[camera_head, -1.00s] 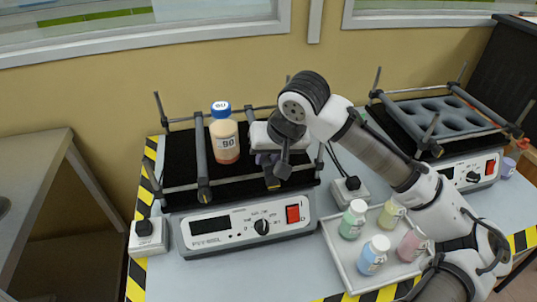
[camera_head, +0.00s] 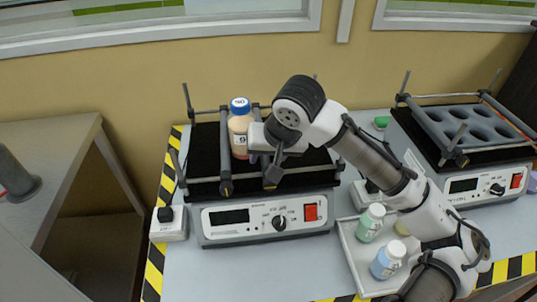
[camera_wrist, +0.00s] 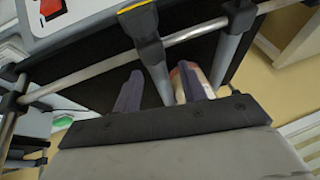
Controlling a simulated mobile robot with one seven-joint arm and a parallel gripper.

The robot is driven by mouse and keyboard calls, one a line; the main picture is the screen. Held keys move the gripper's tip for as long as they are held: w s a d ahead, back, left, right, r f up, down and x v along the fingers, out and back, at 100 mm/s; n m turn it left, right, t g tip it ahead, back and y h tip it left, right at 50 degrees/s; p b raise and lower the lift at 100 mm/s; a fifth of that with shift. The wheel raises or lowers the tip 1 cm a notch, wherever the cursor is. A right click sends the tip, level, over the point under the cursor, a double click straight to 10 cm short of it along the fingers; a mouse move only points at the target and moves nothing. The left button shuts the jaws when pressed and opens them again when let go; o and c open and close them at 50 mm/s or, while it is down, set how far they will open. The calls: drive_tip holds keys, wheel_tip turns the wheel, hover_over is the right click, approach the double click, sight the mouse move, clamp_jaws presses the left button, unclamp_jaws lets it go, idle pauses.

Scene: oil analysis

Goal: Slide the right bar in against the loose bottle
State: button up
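The loose bottle (camera_head: 240,135) stands upright on the left shaker's black platform (camera_head: 205,150). It has a blue cap and orange contents. The left bar (camera_head: 225,150) is at its left side. The right bar (camera_head: 274,172) is to its right, its end clamp on the front rail. My gripper (camera_head: 264,150) is over the right bar. In the wrist view my gripper's (camera_wrist: 161,72) fingers stand apart on either side of the right bar (camera_wrist: 156,68). Part of the bottle (camera_wrist: 177,82) shows close beside that bar, partly behind a finger. I cannot tell whether they touch.
A tray (camera_head: 352,250) with small bottles, among them a green one (camera_head: 370,222) and a blue one (camera_head: 388,260), is at the front right, partly hidden by my arm. A second shaker (camera_head: 465,185) with a holed rack stands at the right. The bench in front of the left shaker is clear.

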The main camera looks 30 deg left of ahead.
drive_tip(key=v, duration=1.3)
drive_tip(key=shift+d+r, duration=0.25)
drive_tip(key=shift+r, duration=0.1)
drive_tip(key=shift+s, duration=0.1)
